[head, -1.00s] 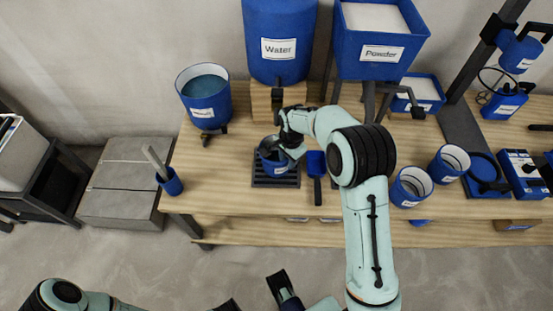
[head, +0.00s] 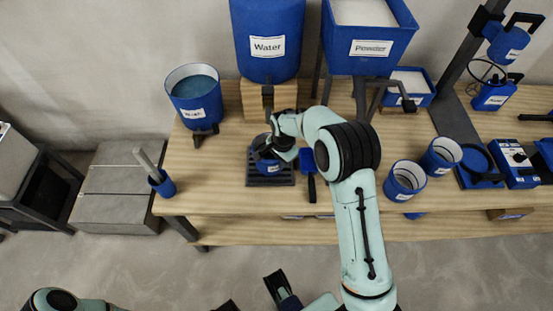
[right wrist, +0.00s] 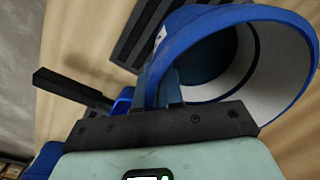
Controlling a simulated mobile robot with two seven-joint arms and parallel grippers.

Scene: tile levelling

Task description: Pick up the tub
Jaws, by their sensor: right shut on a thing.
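The tub (head: 268,167) is small and blue with a pale label. It is at the black slatted grate (head: 252,181) below the water tap; I cannot tell whether it touches the slats. My right gripper (head: 276,148) is shut on its rim and hides part of it. In the right wrist view, the tub (right wrist: 278,92) shows its round mouth and white inner wall, with the gripper fingers (right wrist: 168,88) at its rim. Dark parts at the bottom edge of the head view may be my left gripper, but its jaws are unclear.
A blue scoop (head: 308,161) with a black handle lies just right of the grate. The water tank (head: 267,20) and powder hopper (head: 370,55) stand behind. A blue bucket (head: 196,105) is at left, and two cups (head: 405,182) are at right.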

